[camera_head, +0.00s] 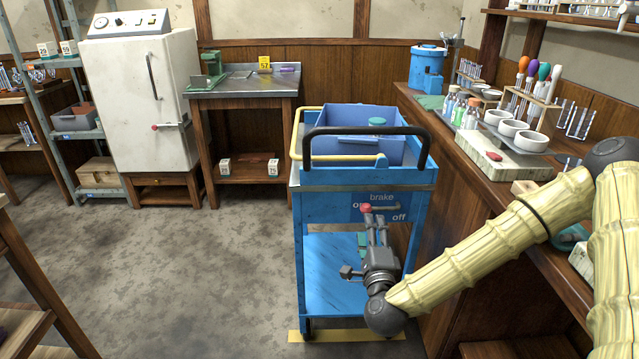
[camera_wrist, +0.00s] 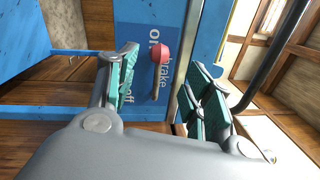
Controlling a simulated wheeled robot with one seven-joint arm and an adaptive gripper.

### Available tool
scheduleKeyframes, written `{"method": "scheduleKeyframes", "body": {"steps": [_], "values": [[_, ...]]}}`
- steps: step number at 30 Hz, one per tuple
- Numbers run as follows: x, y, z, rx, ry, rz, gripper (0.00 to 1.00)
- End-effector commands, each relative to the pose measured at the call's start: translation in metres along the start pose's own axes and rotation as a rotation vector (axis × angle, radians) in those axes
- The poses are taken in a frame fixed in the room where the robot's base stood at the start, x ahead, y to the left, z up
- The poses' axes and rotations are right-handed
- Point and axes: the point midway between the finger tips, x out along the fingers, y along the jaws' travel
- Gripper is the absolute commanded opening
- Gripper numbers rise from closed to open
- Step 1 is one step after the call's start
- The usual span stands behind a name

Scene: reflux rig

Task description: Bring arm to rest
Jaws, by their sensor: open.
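My gripper (camera_head: 376,217) is in front of the blue cart's (camera_head: 326,272) upper end panel, with its fingers pointing at the brake lever. In the wrist view its green-padded fingers (camera_wrist: 160,78) are spread apart and hold nothing. The brake lever's red knob (camera_head: 366,208) is at the "on" side of the brake label (camera_head: 382,198). In the wrist view the red knob (camera_wrist: 160,53) shows between the fingers, farther off; whether they touch it I cannot tell. My arm reaches in from the right, bent at the elbow and stretched down to the cart.
The cart carries a blue bin (camera_head: 340,118) and has a black push handle (camera_head: 368,130) above the gripper. A wooden bench (camera_head: 440,150) with glassware stands close on the right. A white cabinet (camera_head: 140,100) stands at the back left. The floor (camera_head: 200,270) left of the cart is clear.

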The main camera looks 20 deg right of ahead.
Motion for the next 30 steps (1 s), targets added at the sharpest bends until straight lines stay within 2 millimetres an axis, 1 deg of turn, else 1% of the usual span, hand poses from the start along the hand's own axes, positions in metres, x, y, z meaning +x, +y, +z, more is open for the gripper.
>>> {"method": "scheduleKeyframes", "body": {"steps": [4,7,11,12,14,15,17,18,19,21,23,24,26,27,29,30], "values": [[-0.003,0.009,0.004,-0.021,-0.015,0.022,0.51],[-0.011,0.027,0.014,-0.068,-0.052,0.073,0.51],[-0.031,0.066,0.031,-0.174,-0.13,0.181,0.51],[-0.039,0.08,0.036,-0.213,-0.161,0.219,0.51],[-0.053,0.102,0.044,-0.275,-0.208,0.279,0.51],[-0.064,0.117,0.048,-0.319,-0.242,0.321,0.51],[-0.082,0.141,0.053,-0.388,-0.299,0.387,0.51],[-0.095,0.156,0.056,-0.435,-0.337,0.432,0.51],[-0.105,0.167,0.058,-0.471,-0.367,0.464,0.51],[-0.13,0.193,0.059,-0.554,-0.437,0.54,0.51],[-0.152,0.213,0.059,-0.625,-0.501,0.603,0.51],[-0.167,0.226,0.057,-0.671,-0.541,0.645,0.51],[-0.189,0.243,0.053,-0.741,-0.605,0.703,0.51],[-0.205,0.254,0.05,-0.785,-0.647,0.743,0.51],[-0.229,0.269,0.043,-0.853,-0.712,0.803,0.51],[-0.244,0.278,0.038,-0.896,-0.756,0.841,0.51]]}}
